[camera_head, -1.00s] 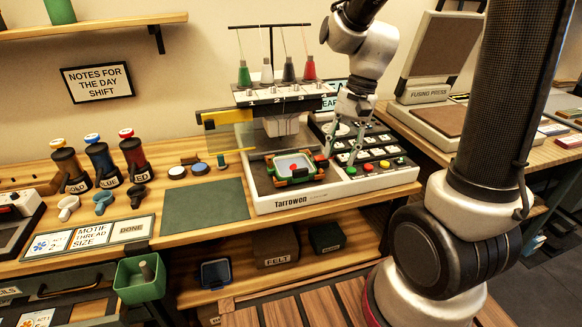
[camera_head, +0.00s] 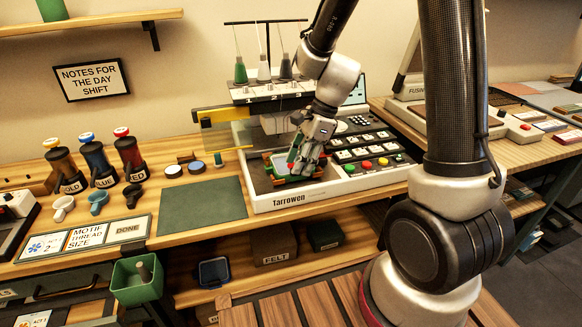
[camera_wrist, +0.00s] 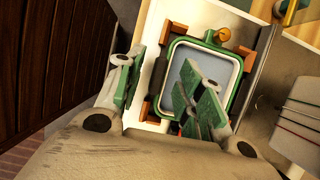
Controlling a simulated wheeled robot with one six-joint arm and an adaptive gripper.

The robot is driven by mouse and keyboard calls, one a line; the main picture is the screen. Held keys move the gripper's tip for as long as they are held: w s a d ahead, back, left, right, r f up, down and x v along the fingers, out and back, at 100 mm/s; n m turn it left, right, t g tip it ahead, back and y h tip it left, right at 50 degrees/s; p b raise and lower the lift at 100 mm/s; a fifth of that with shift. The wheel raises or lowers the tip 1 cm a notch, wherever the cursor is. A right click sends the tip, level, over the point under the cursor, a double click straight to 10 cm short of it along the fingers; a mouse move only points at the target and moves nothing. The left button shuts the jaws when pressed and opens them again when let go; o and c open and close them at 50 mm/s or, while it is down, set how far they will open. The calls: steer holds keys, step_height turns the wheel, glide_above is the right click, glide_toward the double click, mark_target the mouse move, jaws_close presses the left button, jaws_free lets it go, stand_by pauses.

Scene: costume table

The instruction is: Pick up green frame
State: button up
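The green frame (camera_head: 279,160) lies on the bed of the white Tarrowen machine (camera_head: 330,192). In the wrist view the green frame (camera_wrist: 206,46) is a rounded rectangle around a pale grey panel, with orange-brown blocks at its sides and a brass knob at its top. My gripper (camera_head: 304,160) is low over the frame and hides part of it. In the wrist view my gripper (camera_wrist: 157,78) is open. One finger is outside the frame's left edge and the other overlaps the panel.
Thread cones (camera_head: 264,70) and needle heads stand behind the bed. A button panel (camera_head: 365,150) is close on the right. A dark green mat (camera_head: 202,205) lies clear to the left, with labelled bottles (camera_head: 98,163) beyond it. A green bin (camera_head: 138,283) is below.

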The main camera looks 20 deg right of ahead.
steer(key=shift+a+f, duration=0.2)
steer(key=shift+f, duration=0.4)
jaws_close()
